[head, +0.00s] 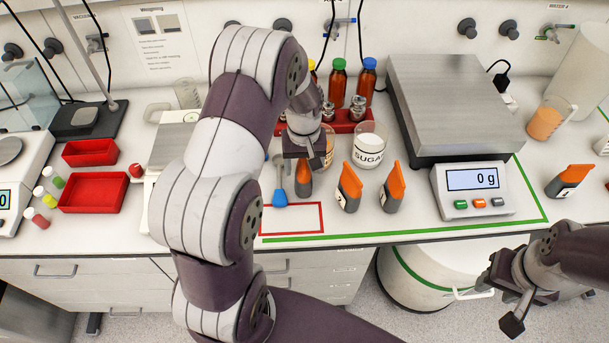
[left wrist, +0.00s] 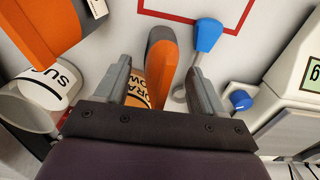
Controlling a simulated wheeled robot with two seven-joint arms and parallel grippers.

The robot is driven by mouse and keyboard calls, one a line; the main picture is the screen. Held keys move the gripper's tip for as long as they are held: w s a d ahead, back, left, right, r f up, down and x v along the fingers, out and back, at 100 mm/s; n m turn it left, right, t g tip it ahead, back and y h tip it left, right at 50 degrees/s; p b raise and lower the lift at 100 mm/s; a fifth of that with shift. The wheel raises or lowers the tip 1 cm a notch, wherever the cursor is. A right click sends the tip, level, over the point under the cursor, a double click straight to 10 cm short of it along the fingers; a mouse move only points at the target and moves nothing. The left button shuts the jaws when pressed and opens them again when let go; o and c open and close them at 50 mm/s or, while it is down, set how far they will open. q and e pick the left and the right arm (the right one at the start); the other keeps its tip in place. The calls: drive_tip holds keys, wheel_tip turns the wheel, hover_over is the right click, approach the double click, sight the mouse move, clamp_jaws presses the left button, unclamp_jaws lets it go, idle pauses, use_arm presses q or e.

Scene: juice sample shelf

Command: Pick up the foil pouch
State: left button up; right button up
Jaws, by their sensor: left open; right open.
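Several orange-and-grey upright pouches stand on the bench; I take these to be the foil pouches. One pouch (head: 303,182) is directly below my left gripper (head: 303,153) in the head view, its upper part hidden by the gripper. In the left wrist view this pouch (left wrist: 161,55) lies between the two spread fingers of my left gripper (left wrist: 158,80), with a gap on either side. Two more pouches stand to the right, one (head: 349,188) beside another (head: 393,188). A further pouch (head: 569,181) is at the far right. My right gripper (head: 507,298) is open and empty, in front of the bench.
A sugar jar (head: 370,150) and an orange powder jar (head: 328,150) stand close behind the pouches. A blue-ended spoon (head: 279,196) lies just left. A red-outlined rectangle (head: 293,219) is bare in front. A scale display (head: 472,183) stands to the right.

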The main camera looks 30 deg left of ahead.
use_arm(q)
drive_tip(key=f, duration=0.2)
drive_tip(key=shift+w+a+f, duration=0.15)
drive_tip(key=shift+w+f, duration=0.05)
drive_tip(key=shift+f, duration=0.15)
drive_tip(key=shift+r, duration=0.1)
clamp_jaws()
drive_tip(key=shift+r, duration=0.1)
